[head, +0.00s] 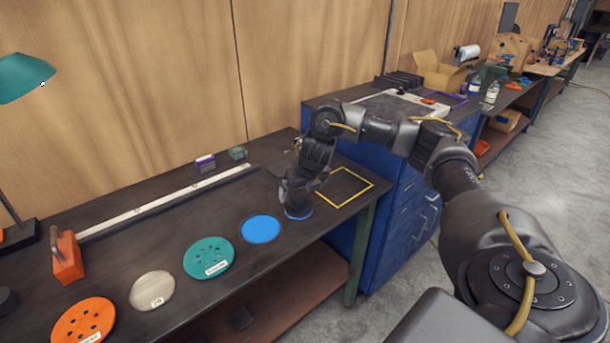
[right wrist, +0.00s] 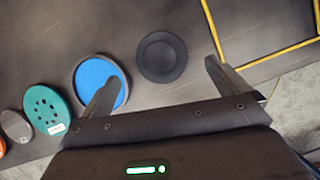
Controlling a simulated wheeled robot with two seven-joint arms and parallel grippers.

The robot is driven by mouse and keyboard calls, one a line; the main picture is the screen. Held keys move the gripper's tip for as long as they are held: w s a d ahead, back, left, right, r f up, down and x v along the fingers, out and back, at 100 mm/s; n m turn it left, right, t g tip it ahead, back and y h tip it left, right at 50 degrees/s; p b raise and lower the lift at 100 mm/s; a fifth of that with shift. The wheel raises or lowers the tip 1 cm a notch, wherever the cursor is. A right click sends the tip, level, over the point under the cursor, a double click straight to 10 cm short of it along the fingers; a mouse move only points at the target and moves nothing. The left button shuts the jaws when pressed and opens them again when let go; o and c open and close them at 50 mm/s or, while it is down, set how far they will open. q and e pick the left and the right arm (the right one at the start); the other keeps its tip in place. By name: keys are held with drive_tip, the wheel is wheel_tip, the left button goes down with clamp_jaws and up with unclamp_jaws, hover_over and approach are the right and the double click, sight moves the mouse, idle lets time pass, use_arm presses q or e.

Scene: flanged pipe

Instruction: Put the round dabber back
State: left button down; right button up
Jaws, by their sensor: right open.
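A dark round object, apparently the dabber (right wrist: 162,57), stands on the dark bench just beyond my right fingertips in the right wrist view. It is apart from both fingers. My right gripper (right wrist: 160,80) is open and empty, its fingers spread wider than the dabber. In the head view my right gripper (head: 297,200) points down low over the bench and hides most of the dabber; a blue edge shows below it. A blue disc (head: 260,229) with a grey rim lies to the left; it also shows in the right wrist view (right wrist: 97,82). My left gripper is not in view.
A yellow-outlined square (head: 345,188) is bare, right of my gripper. A teal disc (head: 209,258), a grey disc (head: 152,291) and an orange disc (head: 83,321) lie leftward.

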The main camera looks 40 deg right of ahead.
drive_tip(key=p+v, duration=0.1)
drive_tip(key=v, duration=0.4)
drive_tip(key=shift+s, duration=0.1)
idle(0.5)
